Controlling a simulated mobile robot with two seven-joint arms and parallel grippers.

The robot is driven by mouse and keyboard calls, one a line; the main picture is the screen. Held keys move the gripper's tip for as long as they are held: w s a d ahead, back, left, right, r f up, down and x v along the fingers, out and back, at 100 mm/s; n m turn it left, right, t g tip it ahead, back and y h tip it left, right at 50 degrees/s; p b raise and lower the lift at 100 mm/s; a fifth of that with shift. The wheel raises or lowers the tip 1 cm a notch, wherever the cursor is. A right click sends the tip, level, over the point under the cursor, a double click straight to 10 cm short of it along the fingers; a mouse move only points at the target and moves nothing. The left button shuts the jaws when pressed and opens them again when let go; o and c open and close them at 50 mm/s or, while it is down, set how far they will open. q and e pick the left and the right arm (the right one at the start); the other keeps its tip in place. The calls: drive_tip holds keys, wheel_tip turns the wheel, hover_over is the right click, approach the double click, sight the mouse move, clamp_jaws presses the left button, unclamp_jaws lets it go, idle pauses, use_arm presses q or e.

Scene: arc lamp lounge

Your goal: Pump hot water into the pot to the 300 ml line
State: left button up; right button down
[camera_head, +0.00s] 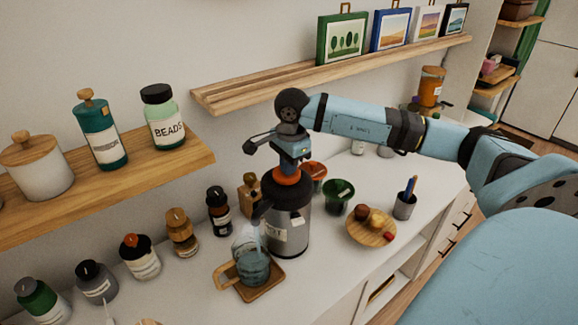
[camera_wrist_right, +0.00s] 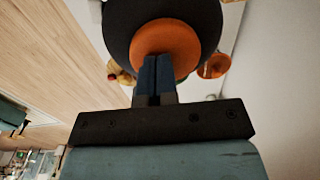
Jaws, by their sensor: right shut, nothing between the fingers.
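The pump flask (camera_head: 288,235) is a silver cylinder with a black top and an orange pump button (camera_head: 284,176); the button also shows in the wrist view (camera_wrist_right: 178,38). My right gripper (camera_head: 291,168) points down on the button, with its fingers (camera_wrist_right: 153,75) closed together and empty. They appear to touch the button. The glass pot (camera_head: 253,268), with a wooden handle at left, stands under the flask's black spout on a square wooden coaster (camera_head: 267,292). A pale stream or steam shows between spout and pot. The pot's lines and water level are too small to read. My left gripper is out of view.
Several small bottles (camera_head: 140,260) stand left of the flask along the wall. A green bowl (camera_head: 338,200), a wooden plate with small items (camera_head: 371,240) and a pen cup (camera_head: 404,206) stand to its right. Wall shelves (camera_head: 330,72) hang above.

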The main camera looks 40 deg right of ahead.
drive_tip(key=shift+f, duration=0.15)
drive_tip(key=shift+s+a+f, duration=0.1)
drive_tip(key=shift+f, duration=0.1)
idle(0.4)
wheel_tip(320, 180, up, 15)
drive_tip(key=p, duration=0.7)
drive_tip(key=shift+s+f, duration=0.2)
drive_tip(key=shift+s, duration=0.05)
